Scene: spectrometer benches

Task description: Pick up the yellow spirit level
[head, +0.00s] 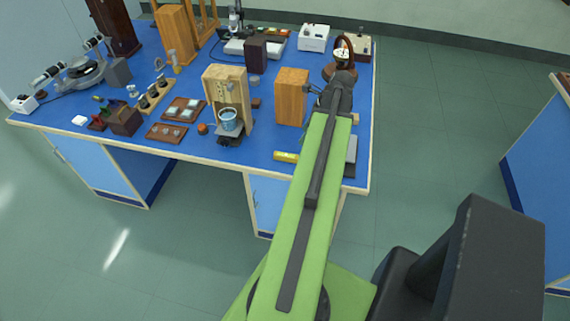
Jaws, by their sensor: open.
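The yellow spirit level (285,156) lies flat on the blue bench top (255,150), close to its front edge. Its right end is close to my green arm in the picture, and part of it may be hidden behind the arm. My gripper (312,92) is at the far end of the arm, farther back over the bench, beside a wooden block. It is small in the view, open, and no object shows between its fingers. It is apart from the spirit level.
A tall orange wooden block (291,97) stands just left of my gripper. A wooden stand with a blue cup (229,120) is left of the level. A grey item (350,157) lies right of my arm. Bare blue surface surrounds the level's left side.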

